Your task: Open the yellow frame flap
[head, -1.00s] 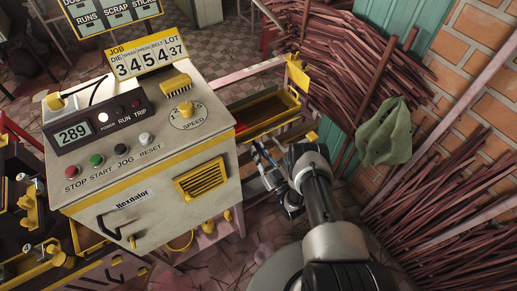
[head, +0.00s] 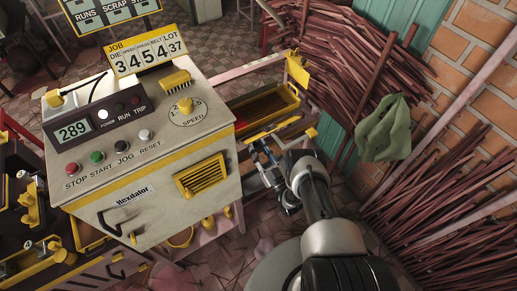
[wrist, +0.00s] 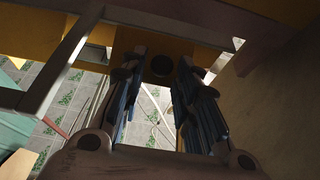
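The yellow frame (head: 262,106) sits on the rack at the right of the grey machine, around a brown inner area. A yellow bar (head: 272,131) runs along its near side; I cannot tell for certain whether this is the flap's edge. My gripper (head: 258,146) is just below this bar, its tips close to it; contact is unclear. In the wrist view, my gripper's two blue-black fingers (wrist: 155,88) are wide apart with nothing between them. A yellow-brown surface with a dark round hole (wrist: 161,66) lies beyond the fingertips.
The grey machine (head: 150,200) with its buttons and yellow vent stands close on the left. A pale bar (wrist: 62,62) crosses near the fingers in the wrist view. Bundled red sticks (head: 345,60) and a green cloth (head: 386,130) are on the right.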

